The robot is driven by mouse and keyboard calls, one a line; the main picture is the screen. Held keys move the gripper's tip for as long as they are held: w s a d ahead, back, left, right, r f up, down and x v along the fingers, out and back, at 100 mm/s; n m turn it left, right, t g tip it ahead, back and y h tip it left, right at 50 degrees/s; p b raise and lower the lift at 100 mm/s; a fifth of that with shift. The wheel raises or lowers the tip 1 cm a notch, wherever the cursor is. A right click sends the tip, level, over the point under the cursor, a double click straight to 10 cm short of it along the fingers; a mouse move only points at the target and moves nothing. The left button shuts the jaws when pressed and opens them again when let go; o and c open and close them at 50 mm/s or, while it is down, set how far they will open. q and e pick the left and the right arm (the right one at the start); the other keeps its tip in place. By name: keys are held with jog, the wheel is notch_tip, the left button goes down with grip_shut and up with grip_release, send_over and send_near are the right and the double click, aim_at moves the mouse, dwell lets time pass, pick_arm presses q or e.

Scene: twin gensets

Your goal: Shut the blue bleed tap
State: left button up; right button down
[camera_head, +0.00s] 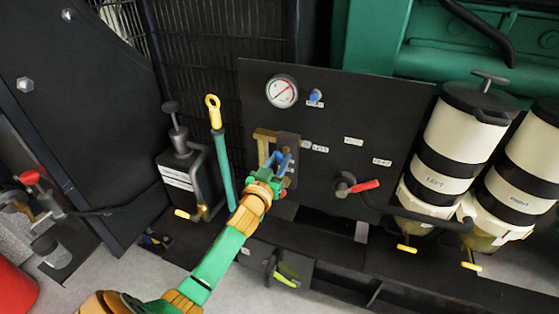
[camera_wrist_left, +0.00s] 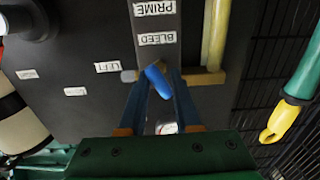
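The blue bleed tap (camera_wrist_left: 157,82) is a small blue lever beside a block with PRIME and BLEED labels. It points at a slant in the left wrist view. My left gripper (camera_wrist_left: 156,78) has its two blue fingers on either side of the lever, with a gap still showing on at least one side. In the head view my left gripper (camera_head: 279,165) reaches up to the block (camera_head: 288,146) on the black panel and partly hides the tap. I cannot tell whether a finger touches the lever. My right gripper is in neither view.
The black panel (camera_head: 340,120) carries a gauge (camera_head: 282,91), a blue knob (camera_head: 315,96) and a red-handled valve (camera_head: 364,186). A green-and-yellow lever (camera_head: 222,160) and a hand pump (camera_head: 182,165) stand left of the gripper. Filter canisters (camera_head: 455,135) stand at the right.

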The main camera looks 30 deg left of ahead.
pick_arm(q)
grip_shut()
jog(key=shift+m, duration=0.3)
jog(key=m+p, duration=0.1)
jog(key=m, duration=0.9)
jog(key=shift+f, duration=0.1)
jog(key=m, duration=0.6)
jog(key=shift+m+p, duration=0.3)
jog(key=m, duration=0.5)
jog(key=shift+m, duration=0.4)
